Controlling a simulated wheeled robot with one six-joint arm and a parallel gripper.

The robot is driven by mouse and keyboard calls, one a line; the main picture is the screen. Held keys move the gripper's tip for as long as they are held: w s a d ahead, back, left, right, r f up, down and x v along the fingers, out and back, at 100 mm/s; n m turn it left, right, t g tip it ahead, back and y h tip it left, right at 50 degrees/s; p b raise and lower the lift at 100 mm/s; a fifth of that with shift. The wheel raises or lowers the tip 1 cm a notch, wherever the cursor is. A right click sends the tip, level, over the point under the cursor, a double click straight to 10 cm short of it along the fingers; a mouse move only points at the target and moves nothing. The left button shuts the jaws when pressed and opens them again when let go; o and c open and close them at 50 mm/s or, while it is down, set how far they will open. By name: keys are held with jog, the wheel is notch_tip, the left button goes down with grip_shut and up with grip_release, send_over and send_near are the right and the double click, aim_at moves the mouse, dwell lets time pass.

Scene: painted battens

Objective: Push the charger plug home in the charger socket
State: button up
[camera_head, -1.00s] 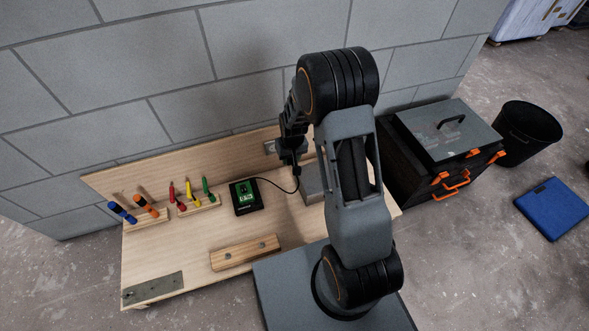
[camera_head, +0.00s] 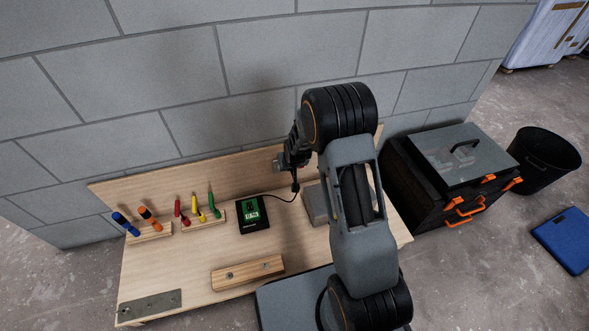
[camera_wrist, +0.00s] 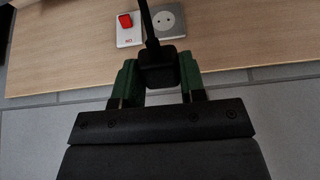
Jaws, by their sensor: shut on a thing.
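My gripper (camera_wrist: 158,85) has green fingers and is shut on the black charger plug (camera_wrist: 160,72) in the wrist view. The plug's cable runs up past the charger socket in that view. The charger socket (camera_wrist: 167,20) is a grey square plate with a round face on the wooden backboard, and the plug is apart from it. In the head view my gripper (camera_head: 291,160) is in front of the backboard, close to the socket; the plug is largely hidden there. The plug's pins are not visible.
A black charger (camera_head: 252,215) with a green display lies on the bench, its cable (camera_head: 283,199) rising to my gripper. A red switch (camera_wrist: 125,20) sits beside the socket. Screwdrivers in a rack (camera_head: 202,221), a grey block (camera_head: 316,204) and a wooden batten (camera_head: 247,272) are on the bench.

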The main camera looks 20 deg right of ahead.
jog(key=w+f+t+b, duration=0.3)
jog(key=w+f+t, duration=0.3)
jog(key=f+t, duration=0.3)
notch_tip(320, 180, down, 7)
jog(key=s+t+b, duration=0.2)
jog(key=t+b, duration=0.1)
jog(key=t, duration=0.1)
jog(key=shift+s+f+t, duration=0.15)
jog(key=shift+s+t, duration=0.15)
jog(key=shift+t, duration=0.1)
jog(key=shift+w+b, duration=1.45)
jog(key=shift+w, duration=1.4)
jog(key=shift+w, duration=0.6)
jog(key=o, duration=1)
jog(key=shift+c, duration=0.2)
jog(key=shift+s, duration=0.1)
